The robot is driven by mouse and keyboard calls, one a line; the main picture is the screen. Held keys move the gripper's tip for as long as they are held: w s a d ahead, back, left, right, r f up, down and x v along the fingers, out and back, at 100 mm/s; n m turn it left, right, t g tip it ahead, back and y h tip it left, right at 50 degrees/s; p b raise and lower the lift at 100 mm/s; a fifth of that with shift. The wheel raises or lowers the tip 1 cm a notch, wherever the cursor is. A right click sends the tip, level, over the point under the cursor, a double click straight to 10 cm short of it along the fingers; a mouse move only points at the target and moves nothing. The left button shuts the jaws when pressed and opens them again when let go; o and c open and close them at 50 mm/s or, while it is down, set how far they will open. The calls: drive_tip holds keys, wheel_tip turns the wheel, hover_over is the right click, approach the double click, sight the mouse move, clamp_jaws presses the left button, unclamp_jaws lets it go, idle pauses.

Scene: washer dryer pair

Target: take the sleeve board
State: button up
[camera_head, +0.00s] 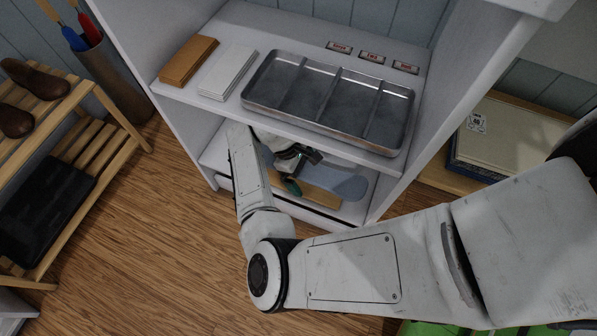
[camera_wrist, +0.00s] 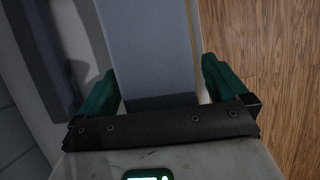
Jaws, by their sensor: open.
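The sleeve board (camera_head: 350,187), a long blue-grey padded board with a rounded end, lies on the low shelf of the white unit. A pale wooden strip shows along its front side. My gripper (camera_head: 300,172) reaches in under the upper shelf, over the board's left part, and hides some of it. In the wrist view the board (camera_wrist: 150,50) runs between the two green fingers of my open gripper (camera_wrist: 158,88). I cannot tell how far the fingertips are above the shelf.
The upper shelf (camera_head: 225,108) hangs close above my gripper and carries a divided metal tray (camera_head: 262,83), a white block (camera_head: 228,70) and a brown block (camera_head: 188,60). The unit's right wall (camera_head: 425,120) bounds the space. A wooden shoe rack (camera_head: 115,105) stands left; open floor lies between.

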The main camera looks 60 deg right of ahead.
drive_tip(key=shift+c, duration=0.2)
drive_tip(key=c, duration=1.4)
drive_tip(key=shift+r+p, duration=0.2)
drive_tip(key=shift+p, duration=0.1)
